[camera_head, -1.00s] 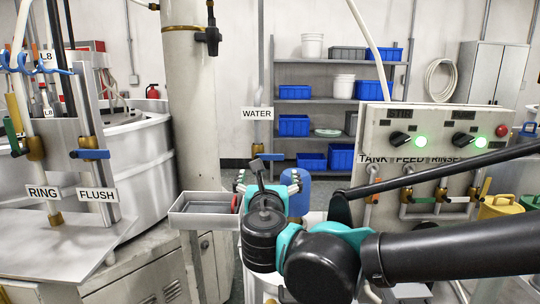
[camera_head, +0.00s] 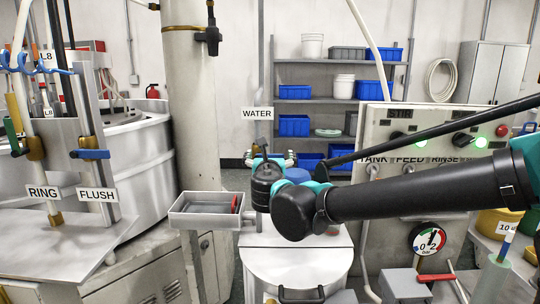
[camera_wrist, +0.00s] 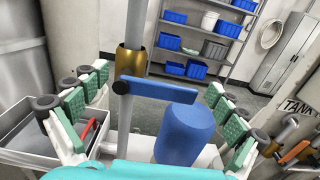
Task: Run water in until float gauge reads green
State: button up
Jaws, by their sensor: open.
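A WATER label (camera_head: 257,113) hangs on a thin upright pipe (camera_head: 260,75) in the head view. In the wrist view, a brass valve (camera_wrist: 130,62) with a blue lever handle (camera_wrist: 158,92) sits on a grey upright pipe. The lever points right, across the pipe. My gripper (camera_wrist: 157,85) is open, its green-padded fingers spread either side of the lever and apart from it. In the head view, my gripper (camera_head: 270,158) is below the WATER label, and my arm hides the valve. I cannot make out a float gauge for certain.
A grey tray (camera_head: 195,222) with a red-handled tool is left of my gripper. A blue cylinder (camera_wrist: 184,135) stands behind the lever. A control panel (camera_head: 385,135) and a round bar dial (camera_head: 427,240) are right. RING and FLUSH valves are far left.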

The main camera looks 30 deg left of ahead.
jog(key=shift+w, duration=0.25)
jog(key=c, duration=1.7)
jog(key=shift+a+r+n, duration=0.1)
jog(key=shift+n, duration=0.2)
jog(key=shift+s+a+r+n, duration=0.15)
jog(key=shift+r+n, duration=0.15)
jog(key=shift+n, duration=0.6)
jog(key=shift+a+r+n, duration=0.15)
jog(key=shift+r+n, duration=0.1)
jog(key=shift+n, duration=0.65)
jog(key=shift+s+a+r+n, duration=0.15)
jog(key=shift+r+n, duration=0.15)
jog(key=shift+n, duration=0.6)
